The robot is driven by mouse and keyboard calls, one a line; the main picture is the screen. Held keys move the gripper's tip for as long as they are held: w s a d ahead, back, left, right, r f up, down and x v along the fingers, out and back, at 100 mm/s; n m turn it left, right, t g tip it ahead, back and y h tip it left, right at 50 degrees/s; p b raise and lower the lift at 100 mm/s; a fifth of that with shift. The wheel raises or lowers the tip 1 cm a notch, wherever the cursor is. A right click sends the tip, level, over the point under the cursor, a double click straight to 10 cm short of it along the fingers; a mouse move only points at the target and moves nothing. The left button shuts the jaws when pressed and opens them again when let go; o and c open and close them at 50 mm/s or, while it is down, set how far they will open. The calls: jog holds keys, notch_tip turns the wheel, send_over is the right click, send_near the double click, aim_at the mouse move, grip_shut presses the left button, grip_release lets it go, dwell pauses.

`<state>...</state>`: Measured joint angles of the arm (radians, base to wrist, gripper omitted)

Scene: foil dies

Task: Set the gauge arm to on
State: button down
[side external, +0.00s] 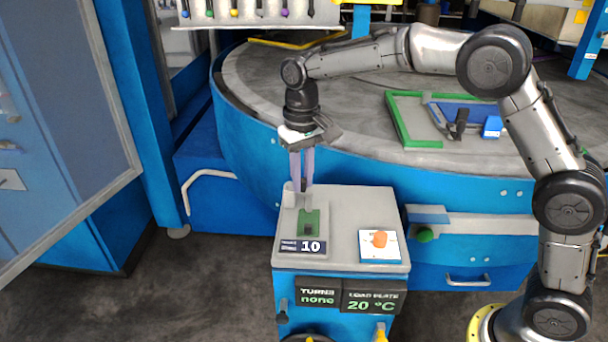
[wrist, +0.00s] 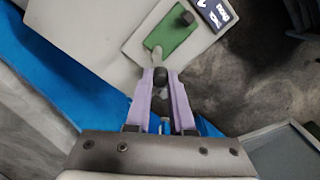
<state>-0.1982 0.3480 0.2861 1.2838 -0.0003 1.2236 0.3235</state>
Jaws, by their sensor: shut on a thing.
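The gauge arm looks to be the short light grey lever (wrist: 157,56) that reaches off the end of a green plate in the wrist view. A dark knob (wrist: 160,77) is at its end. My gripper (wrist: 160,73) has its two lilac fingers shut on that knob. In the side external view my gripper (side external: 302,184) points down at the back left of the grey console top, behind the green plate (side external: 313,216). The fingers mostly hide the knob there. A dark block (wrist: 187,18) stands on the other end of the green plate. I see no on mark.
A black label (side external: 304,247) reading 10 lies in front of the green plate. An orange knob (side external: 380,239) on a white and blue plate is to the right. Displays on the console front (side external: 350,297) read "TURNS none" and "LOAD PLATE 20 °C". A large round table (side external: 350,130) stands behind.

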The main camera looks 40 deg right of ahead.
jog(key=shift+a+m, duration=0.2)
jog(key=shift+m, duration=0.4)
jog(key=c, duration=0.8)
grip_release()
jog(key=shift+r, duration=6.9)
jog(key=shift+d+r, duration=0.1)
